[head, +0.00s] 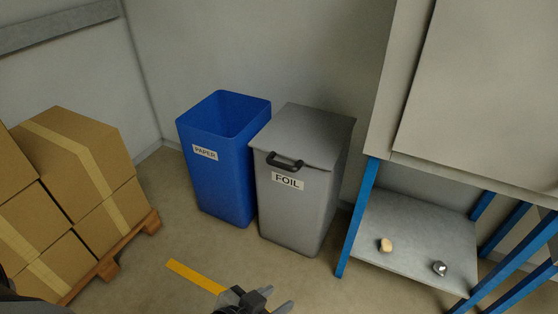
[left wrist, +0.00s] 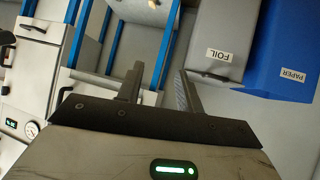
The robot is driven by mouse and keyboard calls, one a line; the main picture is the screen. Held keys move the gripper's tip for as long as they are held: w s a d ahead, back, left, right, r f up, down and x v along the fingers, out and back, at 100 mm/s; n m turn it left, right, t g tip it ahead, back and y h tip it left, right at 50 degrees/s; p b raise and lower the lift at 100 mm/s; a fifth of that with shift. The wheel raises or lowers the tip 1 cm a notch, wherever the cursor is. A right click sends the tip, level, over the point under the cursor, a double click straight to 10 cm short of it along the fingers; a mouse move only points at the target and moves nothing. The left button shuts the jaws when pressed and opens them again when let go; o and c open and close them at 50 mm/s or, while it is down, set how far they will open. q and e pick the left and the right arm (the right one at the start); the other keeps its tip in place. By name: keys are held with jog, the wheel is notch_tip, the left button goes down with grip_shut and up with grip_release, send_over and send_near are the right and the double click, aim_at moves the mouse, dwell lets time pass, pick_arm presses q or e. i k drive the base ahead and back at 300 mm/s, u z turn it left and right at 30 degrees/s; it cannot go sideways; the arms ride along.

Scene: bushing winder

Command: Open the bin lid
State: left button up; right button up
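The grey FOIL bin (head: 290,215) stands on the floor with its flat grey lid (head: 305,132) down. A black handle (head: 284,161) sits at the lid's front edge, above the FOIL label. The FOIL bin also shows upside down in the left wrist view (left wrist: 222,28), partly cut off by the frame. My left gripper (head: 258,300) is low at the bottom edge of the head view, in front of the bin and apart from it. In the left wrist view its two fingers (left wrist: 160,82) are spread with nothing between them. My right gripper is not seen.
An open blue PAPER bin (head: 225,175) stands close against the FOIL bin's left side. Boxes (head: 75,165) on a pallet are at the left. A blue-legged bench (head: 415,230) with two small objects on its lower shelf stands at the right.

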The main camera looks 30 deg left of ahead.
aim_at(316, 138)
jog(key=k, duration=0.6)
jog(key=u, duration=0.8)
jog(key=i, duration=1.2)
jog(key=u, duration=0.85)
